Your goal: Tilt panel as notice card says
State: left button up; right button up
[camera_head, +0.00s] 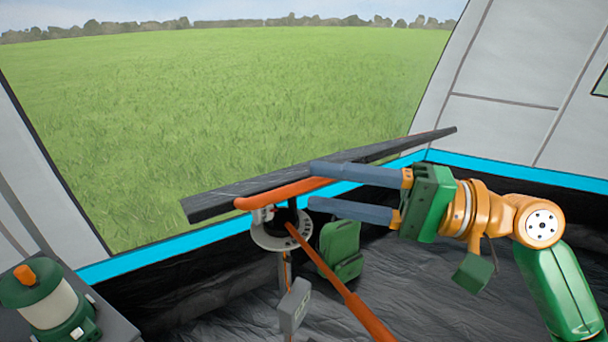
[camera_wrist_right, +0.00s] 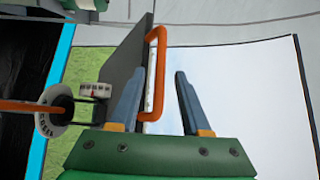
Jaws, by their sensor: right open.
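The panel (camera_head: 225,198) is a dark slab seen nearly edge-on in the head view, rising to the right. An orange handle (camera_head: 270,195) runs along its near side; it also shows as a U-shaped bar in the wrist view (camera_wrist_right: 155,65). My right gripper (camera_head: 311,186) is open at the handle's right end. In the wrist view the handle appears between its fingers (camera_wrist_right: 158,75); contact cannot be told. Below the panel is a pale marked ring (camera_head: 268,242). A small white marked plate (camera_wrist_right: 92,90) has a red mark. No readable notice card shows. My left gripper is out of view.
A long orange bar (camera_head: 335,285) slants down right from the ring. A grey box (camera_head: 295,305) is on the post below. A green backpack (camera_head: 340,245) stands behind. A green lantern (camera_head: 45,305) stands at lower left. Dark floor shows around the post.

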aim_at(315, 186)
jog(key=x, duration=0.3)
jog(key=shift+a+p, duration=0.15)
jog(key=shift+p, duration=0.15)
jog(key=shift+f, duration=0.1)
grip_shut()
dwell(1.0)
